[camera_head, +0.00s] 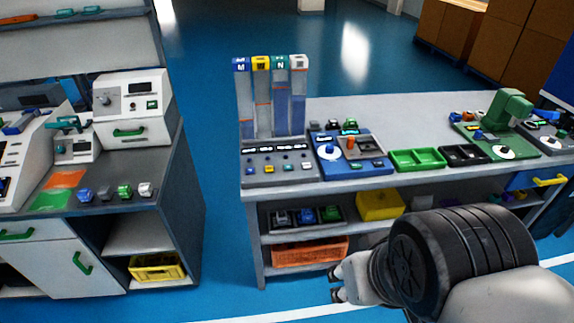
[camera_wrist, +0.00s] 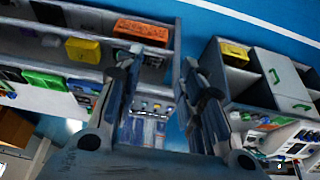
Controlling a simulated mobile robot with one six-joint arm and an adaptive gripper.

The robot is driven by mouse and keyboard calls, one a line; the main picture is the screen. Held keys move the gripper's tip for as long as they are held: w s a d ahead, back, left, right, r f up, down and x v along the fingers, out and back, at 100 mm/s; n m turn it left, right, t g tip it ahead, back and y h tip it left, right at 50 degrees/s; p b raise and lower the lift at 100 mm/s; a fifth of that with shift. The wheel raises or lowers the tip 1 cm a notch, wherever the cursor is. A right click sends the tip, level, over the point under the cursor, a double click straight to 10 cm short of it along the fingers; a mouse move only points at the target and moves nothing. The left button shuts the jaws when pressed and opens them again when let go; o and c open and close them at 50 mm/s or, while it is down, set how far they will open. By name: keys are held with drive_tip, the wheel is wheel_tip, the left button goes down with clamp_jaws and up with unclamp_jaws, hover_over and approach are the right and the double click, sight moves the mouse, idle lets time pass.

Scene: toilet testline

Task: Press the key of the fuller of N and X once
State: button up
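The tube rack (camera_head: 276,100) stands on the bench with tall tubes topped blue (M), yellow, green (N) and white. The green-topped N tube (camera_head: 281,85) is third from left. The white-topped tube (camera_head: 299,85) is at the right end; its letter is too small to read. Both show bluish fill to about similar heights; I cannot tell which is fuller. The grey key panel (camera_head: 280,178) in front carries a row of small coloured keys and small displays. My gripper (camera_head: 338,284) is open and empty, low in front of the bench; its parted fingers show in the wrist view (camera_wrist: 160,75).
A blue device (camera_head: 352,165) with a dial stands right of the panel, then a green tray (camera_head: 417,160) and a black tray (camera_head: 464,155). An orange crate (camera_head: 310,252) and a yellow bin (camera_head: 380,205) are on shelves below. Blue floor separates the left cabinet.

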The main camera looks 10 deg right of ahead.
clamp_jaws()
idle(1.4)
